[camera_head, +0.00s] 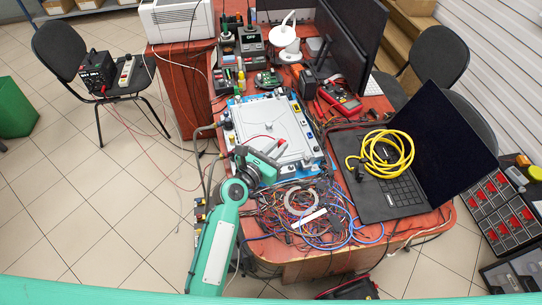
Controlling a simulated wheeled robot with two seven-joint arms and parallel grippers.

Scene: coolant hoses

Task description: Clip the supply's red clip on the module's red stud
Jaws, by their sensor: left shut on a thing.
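The supply (97,72) is a black box on the chair at the far left, with thin red and pale leads running down to the floor. The module (270,122) is a pale grey flat housing on a blue base on the red table. Small coloured parts line its edges; I cannot tell which is the red stud. My left gripper (279,148) is over the module's near part, shut on what looks like the red clip at the end of a red lead (258,137). The fingers mostly hide the clip. My right gripper is out of view.
A tangle of coloured wires (300,212) lies in front of the module. A laptop (392,195) with a coiled yellow cable (386,153) stands to the right. A red multimeter (341,98), a white lamp (285,38) and monitors (352,35) crowd the back.

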